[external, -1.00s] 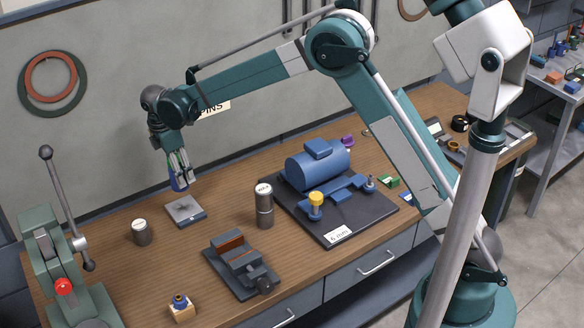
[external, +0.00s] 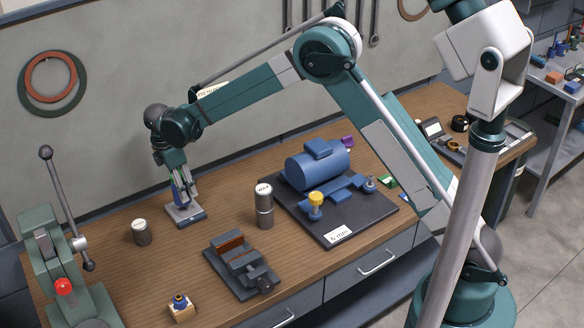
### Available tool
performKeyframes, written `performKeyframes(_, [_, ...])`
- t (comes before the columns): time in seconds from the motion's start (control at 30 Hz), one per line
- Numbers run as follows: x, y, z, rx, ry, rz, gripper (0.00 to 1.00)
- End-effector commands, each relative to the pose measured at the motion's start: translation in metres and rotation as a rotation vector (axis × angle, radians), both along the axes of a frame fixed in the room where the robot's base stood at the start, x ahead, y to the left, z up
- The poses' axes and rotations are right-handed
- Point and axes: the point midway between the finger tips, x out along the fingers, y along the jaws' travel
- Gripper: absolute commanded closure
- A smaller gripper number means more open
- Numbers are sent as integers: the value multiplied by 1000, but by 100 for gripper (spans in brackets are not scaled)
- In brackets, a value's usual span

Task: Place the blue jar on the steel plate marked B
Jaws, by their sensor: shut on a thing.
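The steel plate (external: 196,219) is a small grey square lying flat on the bench, left of the middle. Its marking is too small or too covered to read. My gripper (external: 184,202) points down over the plate with its fingers shut on a slim blue thing, the blue jar (external: 180,196). The fingers partly hide the jar. Its lower end is at or just above the plate; I cannot tell whether it touches.
A grey cylinder (external: 141,232) stands left of the plate and a taller stack (external: 264,206) stands right. A vise (external: 242,266) lies in front. A dark mat (external: 310,226) with blue machine parts is to the right. A lever press (external: 50,262) stands at left.

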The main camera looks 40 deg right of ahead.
Motion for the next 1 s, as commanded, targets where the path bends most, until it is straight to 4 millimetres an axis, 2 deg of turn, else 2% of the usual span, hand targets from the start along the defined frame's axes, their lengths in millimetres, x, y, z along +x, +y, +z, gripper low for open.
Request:
performKeyframes(0.27, [0, 0, -1, 0, 0, 0, 83])
performKeyframes(0.67, [0, 0, -35, 0, 0, 0, 83])
performKeyframes(1.0, [0, 0, -37, 0, 0, 0, 83])
